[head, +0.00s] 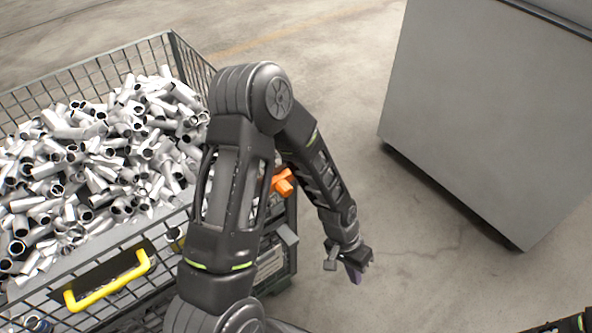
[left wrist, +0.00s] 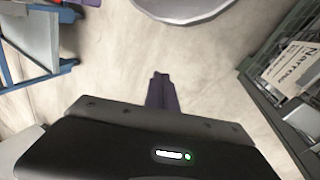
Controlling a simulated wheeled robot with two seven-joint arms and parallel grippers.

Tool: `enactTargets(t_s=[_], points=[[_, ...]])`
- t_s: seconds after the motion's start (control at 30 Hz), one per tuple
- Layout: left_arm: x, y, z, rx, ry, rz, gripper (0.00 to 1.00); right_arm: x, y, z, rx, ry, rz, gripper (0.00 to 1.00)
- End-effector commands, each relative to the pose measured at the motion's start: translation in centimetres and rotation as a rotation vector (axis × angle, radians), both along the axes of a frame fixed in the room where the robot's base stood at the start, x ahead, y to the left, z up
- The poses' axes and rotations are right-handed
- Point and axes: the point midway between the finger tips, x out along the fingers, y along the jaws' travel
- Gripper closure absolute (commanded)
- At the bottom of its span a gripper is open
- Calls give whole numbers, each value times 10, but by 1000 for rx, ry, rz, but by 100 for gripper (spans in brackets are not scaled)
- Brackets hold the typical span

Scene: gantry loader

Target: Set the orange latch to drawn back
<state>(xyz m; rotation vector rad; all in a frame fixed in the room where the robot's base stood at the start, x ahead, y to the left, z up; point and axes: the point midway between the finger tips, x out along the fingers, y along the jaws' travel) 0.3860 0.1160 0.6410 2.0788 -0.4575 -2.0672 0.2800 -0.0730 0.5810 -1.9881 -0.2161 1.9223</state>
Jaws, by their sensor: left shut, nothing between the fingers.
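The orange latch (head: 283,181) shows in the head view on the right end of the wire crate, partly hidden behind my left arm. Its exact setting cannot be told. My left gripper (head: 355,275) hangs to the right of the crate, lower in the picture than the latch and apart from it. In the left wrist view its purple fingers (left wrist: 161,92) are together with nothing between them, pointing over bare floor. The latch is not seen in the left wrist view. My right gripper is not clearly in view; only a piece of that arm shows at the lower right of the head view.
The wire crate (head: 85,68) is full of grey pipe pieces (head: 100,150) and has a yellow handle (head: 108,283). A large grey cabinet (head: 480,110) stands at the right. Concrete floor lies clear between them. A blue-framed cart (left wrist: 40,45) shows in the left wrist view.

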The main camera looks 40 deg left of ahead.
Motion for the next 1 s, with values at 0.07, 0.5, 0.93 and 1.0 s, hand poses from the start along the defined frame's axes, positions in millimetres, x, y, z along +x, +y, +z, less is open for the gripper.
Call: enactTargets(t_s=[0.07,0.5,0.93,1.0], points=[[40,32,48,49,-20,-72,100,0,0,6,0,0,0,100],[62,202,303,362,113,-226,100,0,0,17,0,1,0,100],[56,209,316,375,133,-226,100,0,0,17,0,1,0,100],[55,209,314,375,134,-226,100,0,0,17,0,1,0,100]])
